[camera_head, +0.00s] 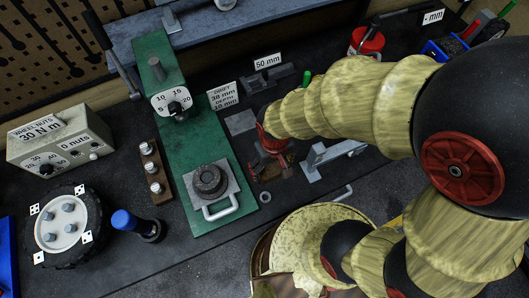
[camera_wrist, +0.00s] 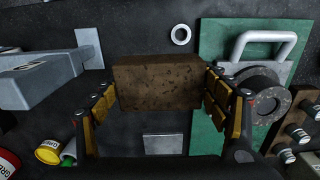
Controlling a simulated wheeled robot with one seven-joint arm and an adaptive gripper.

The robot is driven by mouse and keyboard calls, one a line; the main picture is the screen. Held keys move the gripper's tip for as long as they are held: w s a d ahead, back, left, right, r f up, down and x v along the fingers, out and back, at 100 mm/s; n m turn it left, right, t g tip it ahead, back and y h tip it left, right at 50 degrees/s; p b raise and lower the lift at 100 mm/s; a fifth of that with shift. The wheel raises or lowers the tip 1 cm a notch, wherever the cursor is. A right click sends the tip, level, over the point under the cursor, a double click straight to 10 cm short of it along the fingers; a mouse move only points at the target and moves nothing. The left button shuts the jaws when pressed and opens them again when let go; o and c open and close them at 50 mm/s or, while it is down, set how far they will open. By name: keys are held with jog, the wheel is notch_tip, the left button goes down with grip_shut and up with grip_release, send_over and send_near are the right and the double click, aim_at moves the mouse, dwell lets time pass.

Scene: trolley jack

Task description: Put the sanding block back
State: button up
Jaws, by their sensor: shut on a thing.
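The sanding block (camera_wrist: 155,82), a speckled dark brown block, is between the two fingers of my gripper (camera_wrist: 160,98) in the wrist view. Both yellow-padded fingers press on its short ends. The block looks level and above the dark bench top, but the exact gap beneath cannot be told. In the head view my gripper (camera_head: 270,158) is right of the green plate, and the block is mostly hidden by the arm and fingers.
The green plate (camera_head: 203,150) carries a dark round part and handle. A washer (camera_head: 264,196) and a flat grey plate (camera_head: 240,122) lie nearby. A grey metal tool (camera_head: 335,152) stands to the right. A blue-topped cylinder (camera_head: 124,220) and wheel hub (camera_head: 66,224) are at left.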

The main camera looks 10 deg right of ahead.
jog(key=w+f, duration=0.2)
jog(key=w, duration=0.1)
jog(key=w+f, duration=0.3)
jog(key=w, duration=0.1)
jog(key=w+f+b, duration=0.1)
jog(key=w+f, duration=0.2)
jog(key=shift+w+a+f, duration=0.1)
jog(key=shift+w+a, duration=0.25)
jog(key=shift+a, duration=0.05)
jog(key=shift+w+f, duration=0.1)
jog(key=shift+f, duration=0.05)
jog(key=shift+w+f, duration=0.15)
jog(key=shift+f, duration=1.5)
jog(key=o, duration=1.2)
jog(key=shift+f, duration=0.1)
